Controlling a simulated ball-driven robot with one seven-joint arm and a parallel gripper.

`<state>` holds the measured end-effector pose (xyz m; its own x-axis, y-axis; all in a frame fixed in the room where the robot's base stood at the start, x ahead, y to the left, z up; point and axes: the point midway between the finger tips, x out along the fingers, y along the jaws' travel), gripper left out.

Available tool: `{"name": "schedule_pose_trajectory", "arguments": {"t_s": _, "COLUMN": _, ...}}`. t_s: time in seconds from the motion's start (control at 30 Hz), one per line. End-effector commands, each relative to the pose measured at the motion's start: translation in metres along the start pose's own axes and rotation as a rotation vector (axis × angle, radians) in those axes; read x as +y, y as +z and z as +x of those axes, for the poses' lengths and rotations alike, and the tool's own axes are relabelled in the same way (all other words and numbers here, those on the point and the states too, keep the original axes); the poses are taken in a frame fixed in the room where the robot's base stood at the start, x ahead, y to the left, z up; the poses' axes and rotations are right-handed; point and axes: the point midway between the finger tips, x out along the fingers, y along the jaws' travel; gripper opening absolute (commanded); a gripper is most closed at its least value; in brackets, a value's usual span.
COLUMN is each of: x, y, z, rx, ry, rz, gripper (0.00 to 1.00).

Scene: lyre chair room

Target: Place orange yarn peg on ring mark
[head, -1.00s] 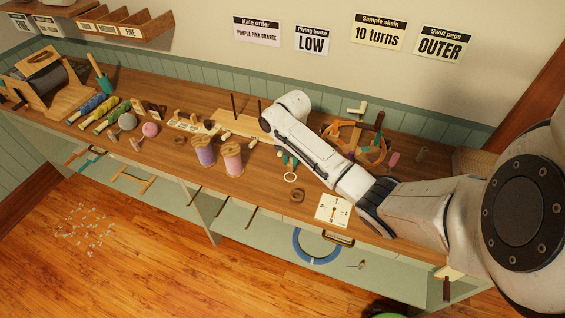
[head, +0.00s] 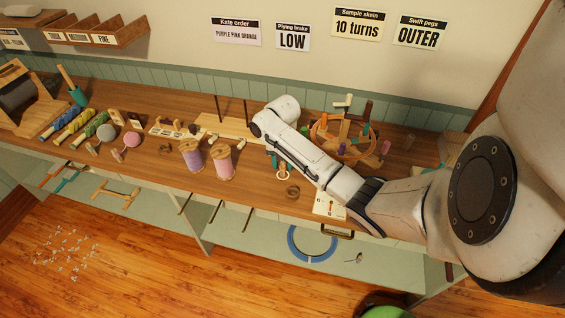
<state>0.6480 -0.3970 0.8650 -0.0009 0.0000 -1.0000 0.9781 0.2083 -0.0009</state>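My arm reaches in from the right over the bench. Other small pegs, teal and purple, stand around the swift. A white card with small dark marks (head: 325,208) lies near the bench's front edge, partly covered by my forearm. I cannot make out which mark is the ring mark.
A purple spool (head: 191,155) and a pink spool (head: 221,160) stand left of my arm. A teal-handled tool with a pale ring (head: 282,172) and a brown ring (head: 292,192) lie nearby. Several skeins lie further left. Below is a shelf with a blue hoop (head: 291,244).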

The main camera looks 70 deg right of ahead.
Motion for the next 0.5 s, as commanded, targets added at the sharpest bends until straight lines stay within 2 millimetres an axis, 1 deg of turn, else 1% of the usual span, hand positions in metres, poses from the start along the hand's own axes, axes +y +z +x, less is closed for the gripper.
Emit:
{"name": "schedule_pose_trajectory", "arguments": {"t_s": 0.27, "x": 0.000, "y": 0.000, "z": -0.001, "rx": 0.000, "ry": 0.000, "rz": 0.000, "gripper": 0.45}}
{"name": "schedule_pose_trajectory", "arguments": {"t_s": 0.37, "x": 0.001, "y": 0.000, "z": -0.006, "rx": -0.002, "ry": 0.002, "rz": 0.000, "gripper": 0.45}}
{"name": "schedule_pose_trajectory", "arguments": {"t_s": 0.47, "x": 0.001, "y": 0.001, "z": -0.018, "rx": -0.003, "ry": 0.003, "rz": -0.001, "gripper": 0.45}}
{"name": "schedule_pose_trajectory", "arguments": {"t_s": 0.5, "x": 0.001, "y": 0.001, "z": -0.024, "rx": -0.003, "ry": 0.003, "rz": -0.001, "gripper": 0.45}}
